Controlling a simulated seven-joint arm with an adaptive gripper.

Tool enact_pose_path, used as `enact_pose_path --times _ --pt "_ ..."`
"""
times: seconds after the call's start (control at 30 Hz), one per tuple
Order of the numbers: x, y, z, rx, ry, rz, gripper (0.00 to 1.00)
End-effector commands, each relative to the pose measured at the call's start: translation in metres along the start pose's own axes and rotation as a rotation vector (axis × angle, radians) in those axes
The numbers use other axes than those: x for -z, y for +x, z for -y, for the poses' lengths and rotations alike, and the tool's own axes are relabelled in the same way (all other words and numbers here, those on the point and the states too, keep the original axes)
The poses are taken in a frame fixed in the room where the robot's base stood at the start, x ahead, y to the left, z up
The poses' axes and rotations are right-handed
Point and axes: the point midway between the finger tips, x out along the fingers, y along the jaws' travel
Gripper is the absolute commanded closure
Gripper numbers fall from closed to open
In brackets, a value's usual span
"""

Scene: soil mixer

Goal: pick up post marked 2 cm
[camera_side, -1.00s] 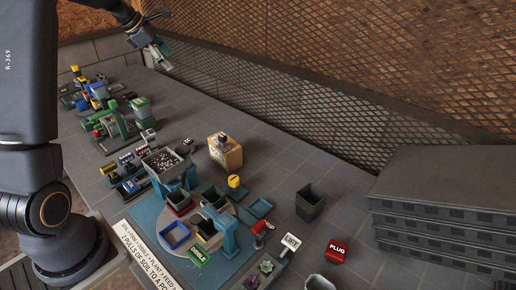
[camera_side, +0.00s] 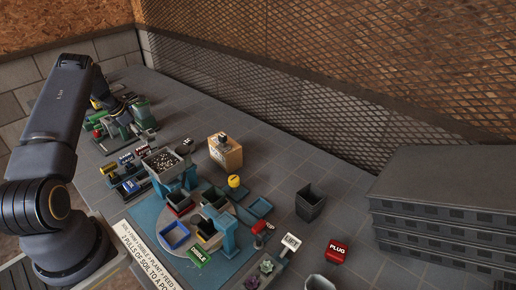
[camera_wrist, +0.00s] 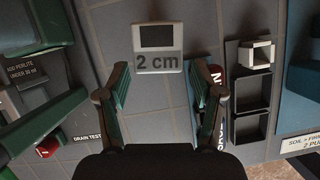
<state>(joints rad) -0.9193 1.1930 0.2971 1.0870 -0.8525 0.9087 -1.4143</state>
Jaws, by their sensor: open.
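The post marked 2 cm (camera_wrist: 158,62) shows in the wrist view at the top centre, as a pale block with a dark square opening and a grey label facing me. My gripper (camera_wrist: 163,95) is open and empty, with its two green-padded fingers spread apart below the post in the picture. The post's label lies beyond the fingertips, roughly centred between them, and neither finger visibly touches it. In the side view my gripper is hard to make out among the green equipment at the far left, and I cannot single out the post there.
In the wrist view, green equipment (camera_wrist: 40,25) stands at the left. A dark rack with square openings (camera_wrist: 252,92) and a red-and-black labelled piece (camera_wrist: 216,90) are close to the right finger. In the side view, a hopper of speckled soil (camera_side: 163,160) stands nearby.

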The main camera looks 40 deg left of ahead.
Motion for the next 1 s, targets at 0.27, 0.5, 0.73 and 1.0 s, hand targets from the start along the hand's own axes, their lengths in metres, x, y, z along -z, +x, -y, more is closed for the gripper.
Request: enact_pose_path --times 0.27,0.5,0.73,1.0 --pt "-0.003 0.026 0.000 0.002 0.003 -0.001 0.33" --pt "-0.006 0.059 -0.002 0.001 0.002 -0.001 0.33" --pt "-0.007 0.063 -0.002 -0.001 0.003 0.000 0.33" --pt "-0.007 0.062 -0.002 0.000 0.002 0.000 0.56"
